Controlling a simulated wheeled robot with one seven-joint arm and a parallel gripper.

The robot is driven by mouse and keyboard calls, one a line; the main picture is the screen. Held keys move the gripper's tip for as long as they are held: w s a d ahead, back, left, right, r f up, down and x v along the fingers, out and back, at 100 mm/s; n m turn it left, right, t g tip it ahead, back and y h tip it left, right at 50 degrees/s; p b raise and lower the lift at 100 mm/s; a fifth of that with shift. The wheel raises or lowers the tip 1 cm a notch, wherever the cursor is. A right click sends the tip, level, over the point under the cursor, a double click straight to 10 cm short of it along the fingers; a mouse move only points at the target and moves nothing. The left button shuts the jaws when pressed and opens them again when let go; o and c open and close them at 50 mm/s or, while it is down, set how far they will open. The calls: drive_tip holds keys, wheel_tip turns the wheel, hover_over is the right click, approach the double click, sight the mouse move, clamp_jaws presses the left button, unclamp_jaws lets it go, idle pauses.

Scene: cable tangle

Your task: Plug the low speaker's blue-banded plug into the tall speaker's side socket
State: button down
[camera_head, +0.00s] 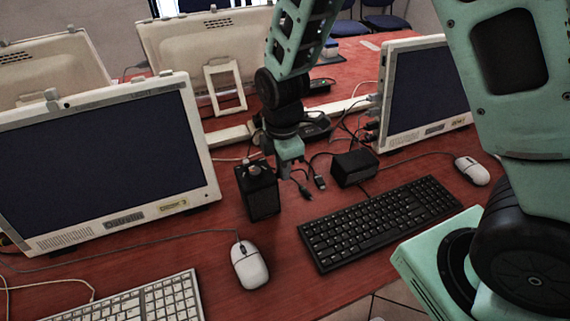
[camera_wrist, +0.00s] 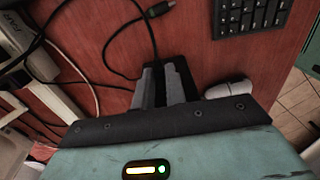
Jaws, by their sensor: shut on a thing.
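The tall speaker (camera_head: 262,196) is a black upright box left of the keyboard. The low speaker (camera_head: 354,168) is a smaller black box to its right, near the right monitor. My gripper (camera_head: 288,168) points down just above and right of the tall speaker's top. In the wrist view its fingers (camera_wrist: 164,88) are close together on a dark thing, with a black cable (camera_wrist: 151,42) running up from them. This looks like a cabled plug, mostly hidden by the fingers; no blue band shows. Dark cable ends (camera_head: 306,190) lie between the speakers. I cannot make out the side socket.
A black keyboard (camera_head: 380,222) and white mouse (camera_head: 250,265) lie in front. Monitors (camera_head: 105,165) (camera_head: 425,88) stand left and right. Loose cables (camera_wrist: 108,42) loop across the red table (camera_wrist: 185,25). A second mouse (camera_head: 472,170) lies at the right.

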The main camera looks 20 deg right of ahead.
drive_tip(key=shift+a+f, duration=0.1)
drive_tip(key=shift+a, duration=0.25)
drive_tip(key=c, duration=1.3)
unclamp_jaws()
drive_tip(key=shift+c, duration=0.2)
